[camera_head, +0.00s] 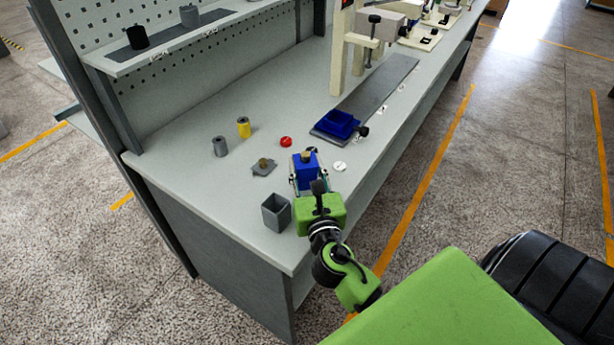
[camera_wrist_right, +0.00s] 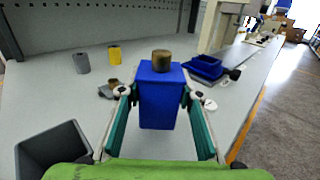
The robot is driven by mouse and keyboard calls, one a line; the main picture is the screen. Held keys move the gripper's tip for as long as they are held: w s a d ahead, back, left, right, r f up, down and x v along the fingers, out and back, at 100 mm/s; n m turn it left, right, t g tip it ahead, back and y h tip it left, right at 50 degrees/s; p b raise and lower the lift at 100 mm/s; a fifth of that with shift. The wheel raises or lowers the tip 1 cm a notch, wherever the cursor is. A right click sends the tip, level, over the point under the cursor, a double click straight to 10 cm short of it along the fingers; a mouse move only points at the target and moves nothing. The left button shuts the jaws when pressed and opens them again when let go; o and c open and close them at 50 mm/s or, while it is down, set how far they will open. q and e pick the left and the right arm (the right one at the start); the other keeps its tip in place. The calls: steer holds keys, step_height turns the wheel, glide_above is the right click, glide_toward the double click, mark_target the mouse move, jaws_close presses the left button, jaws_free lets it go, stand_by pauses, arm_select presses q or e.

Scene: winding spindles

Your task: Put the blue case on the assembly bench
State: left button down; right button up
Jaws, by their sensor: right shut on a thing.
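The blue case (camera_head: 306,172) is a blue box with a brownish round piece (camera_wrist_right: 162,60) at its top. My right gripper (camera_head: 308,182) is shut on it, with one finger on each side, above the front part of the assembly bench (camera_head: 205,185). In the right wrist view the blue case (camera_wrist_right: 158,103) is upright between the teal fingers. I cannot tell whether its underside touches the bench top. My left gripper is not in view.
An open grey bin (camera_head: 276,212) stands left of my right gripper. A blue tray (camera_head: 336,123) is behind, on a grey strip.

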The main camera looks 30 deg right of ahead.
mark_target(307, 176)
steer(key=shift+d+f, duration=0.1)
steer(key=shift+f, duration=1.25)
steer(key=shift+b, duration=0.3)
steer(key=o, duration=1.1)
steer(key=shift+f, duration=0.15)
